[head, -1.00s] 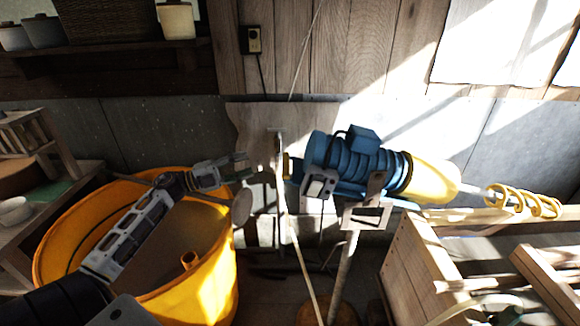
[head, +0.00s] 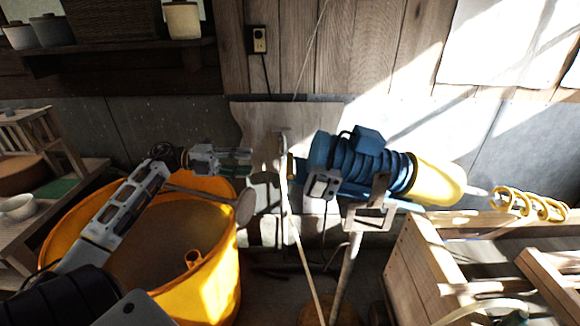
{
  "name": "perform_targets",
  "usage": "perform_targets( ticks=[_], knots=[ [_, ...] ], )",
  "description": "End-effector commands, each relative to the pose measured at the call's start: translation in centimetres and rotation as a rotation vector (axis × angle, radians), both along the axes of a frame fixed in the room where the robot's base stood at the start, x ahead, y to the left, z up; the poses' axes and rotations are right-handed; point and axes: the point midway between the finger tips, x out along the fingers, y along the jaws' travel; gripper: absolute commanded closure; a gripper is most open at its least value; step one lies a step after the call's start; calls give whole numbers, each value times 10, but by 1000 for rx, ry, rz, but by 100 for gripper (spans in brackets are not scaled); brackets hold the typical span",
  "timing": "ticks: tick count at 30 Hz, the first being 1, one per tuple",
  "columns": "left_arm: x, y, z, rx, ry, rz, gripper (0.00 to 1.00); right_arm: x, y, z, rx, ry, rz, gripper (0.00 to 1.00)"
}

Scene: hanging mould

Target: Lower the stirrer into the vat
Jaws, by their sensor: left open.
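The stirrer has a blue ribbed motor (head: 362,162), a yellow cone and a yellow spiral whisk (head: 530,204). It lies nearly level on its stand (head: 372,215), with the whisk pointing right, away from the vat. The orange vat (head: 215,275) stands at the lower left, open at the top. My left gripper (head: 245,162) is open and empty above the vat's far right rim. Its fingers point right toward the motor's rear end, with a gap between. My right gripper is not in view.
A wooden crate (head: 412,262) stands under the whisk at the right. A thin upright post (head: 284,185) and a slanting cord stand between my gripper and the motor. A grey disc (head: 245,207) on a bar sits by the vat rim.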

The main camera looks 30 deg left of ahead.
Motion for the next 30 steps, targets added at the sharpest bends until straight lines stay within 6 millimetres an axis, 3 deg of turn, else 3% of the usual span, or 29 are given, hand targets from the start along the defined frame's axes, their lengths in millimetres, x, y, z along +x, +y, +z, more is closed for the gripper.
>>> perform_targets(
  ticks=[11,30],
  knots=[
    [15,-25,0,-1,-2,-1,59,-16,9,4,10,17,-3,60],
    [53,-86,-5,-1,-2,-1,59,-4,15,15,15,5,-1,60]
  ],
)
